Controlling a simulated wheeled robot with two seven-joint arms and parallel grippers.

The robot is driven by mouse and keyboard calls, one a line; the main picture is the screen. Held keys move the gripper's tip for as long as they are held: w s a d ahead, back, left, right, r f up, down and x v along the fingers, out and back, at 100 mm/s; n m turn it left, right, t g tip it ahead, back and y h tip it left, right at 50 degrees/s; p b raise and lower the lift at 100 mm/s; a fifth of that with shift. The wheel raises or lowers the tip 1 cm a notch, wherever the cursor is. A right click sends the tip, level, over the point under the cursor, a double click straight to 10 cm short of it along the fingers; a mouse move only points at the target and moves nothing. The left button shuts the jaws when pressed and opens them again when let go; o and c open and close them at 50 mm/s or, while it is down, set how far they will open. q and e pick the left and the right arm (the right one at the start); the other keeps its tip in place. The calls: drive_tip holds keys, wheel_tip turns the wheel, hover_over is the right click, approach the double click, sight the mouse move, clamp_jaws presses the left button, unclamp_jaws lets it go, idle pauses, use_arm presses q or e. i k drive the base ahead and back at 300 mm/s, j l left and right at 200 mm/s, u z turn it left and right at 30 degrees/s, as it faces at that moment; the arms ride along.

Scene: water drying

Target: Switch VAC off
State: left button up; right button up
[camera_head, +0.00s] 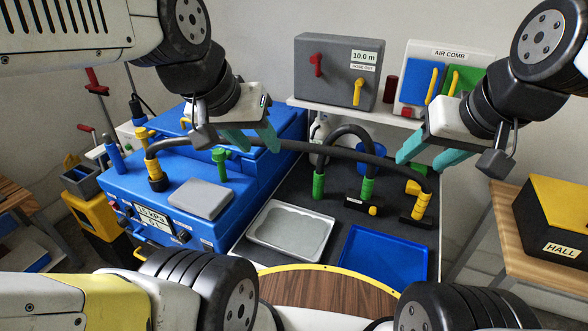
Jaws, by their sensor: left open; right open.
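A blue unit (128,185) stands at the left with a small display (152,216) whose reading seems to be in kPa. A black knob (183,237) sits beside the display. I cannot read a VAC label. A black hose (290,146) runs from a yellow coupling (155,176) on the blue unit to a yellow fitting (421,206) at the right. My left gripper (256,146) is open, above the back right of the blue unit, with the hose passing by its fingers. My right gripper (428,160) is open and empty, above the right side of the dark bench.
A grey tray (262,252) and a blue tray (350,272) lie on the dark bench (290,187). A grey panel (335,48) and the AIR COMB panel (440,52) stand behind. A HALL box (566,225) is at the right. A grey lid-like block (201,198) tops the blue unit.

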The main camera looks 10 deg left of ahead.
sight(116, 207)
drive_tip(key=j+u, duration=0.25)
drive_tip(key=u, duration=0.15)
drive_tip(key=k+j+u, duration=0.1)
drive_tip(key=j+u, duration=0.4)
drive_tip(key=u, duration=0.25)
drive_tip(key=j+u, duration=0.35)
drive_tip(key=i+j+u, duration=0.35)
drive_tip(key=i+l, duration=0.05)
